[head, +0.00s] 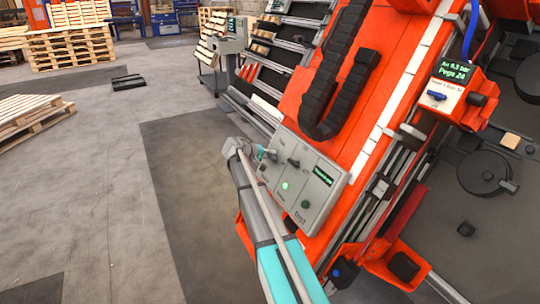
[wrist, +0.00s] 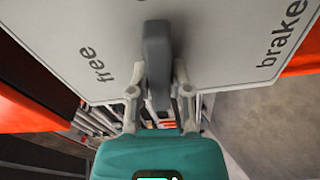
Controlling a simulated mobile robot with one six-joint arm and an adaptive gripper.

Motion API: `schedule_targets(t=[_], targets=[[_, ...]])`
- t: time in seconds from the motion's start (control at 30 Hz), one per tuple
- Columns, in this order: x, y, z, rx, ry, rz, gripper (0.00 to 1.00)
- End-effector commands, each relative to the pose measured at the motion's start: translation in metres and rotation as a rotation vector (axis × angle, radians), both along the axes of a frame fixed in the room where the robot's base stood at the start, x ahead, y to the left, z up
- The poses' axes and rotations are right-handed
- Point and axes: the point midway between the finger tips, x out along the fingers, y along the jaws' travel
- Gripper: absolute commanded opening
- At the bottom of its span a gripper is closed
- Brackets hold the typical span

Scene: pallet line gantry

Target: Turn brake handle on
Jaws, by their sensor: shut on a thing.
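The dark grey brake handle (wrist: 157,50) is on a light grey plate (wrist: 215,35) in the wrist view. The plate reads "free" to the left of the handle and "brake" to the right. In the head view my gripper (head: 262,153) is at the left edge of the grey control panel (head: 325,205), and the handle there is mostly hidden by my arm.
The panel carries a black knob (head: 293,162), a lit green button (head: 284,186) and a small display (head: 322,175). The orange gantry (head: 300,105) rises behind it, with a black cable chain (head: 335,75). Pallets (head: 72,45) stand at the back left. The floor at left is mostly clear.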

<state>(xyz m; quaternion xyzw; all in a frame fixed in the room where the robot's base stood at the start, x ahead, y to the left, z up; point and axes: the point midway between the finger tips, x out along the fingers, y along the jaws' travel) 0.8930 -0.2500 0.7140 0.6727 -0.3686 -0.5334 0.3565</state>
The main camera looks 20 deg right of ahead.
Motion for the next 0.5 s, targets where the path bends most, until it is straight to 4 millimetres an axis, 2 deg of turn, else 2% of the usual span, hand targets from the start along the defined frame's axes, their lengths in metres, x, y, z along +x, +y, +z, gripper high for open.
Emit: schedule_targets(t=[0.2,0.5], targets=[[0.0013,0.0003,0.0001,-0.009,0.099,0.056,0.00],[0.0014,0.0004,-0.0004,-0.011,0.146,0.081,0.00]])
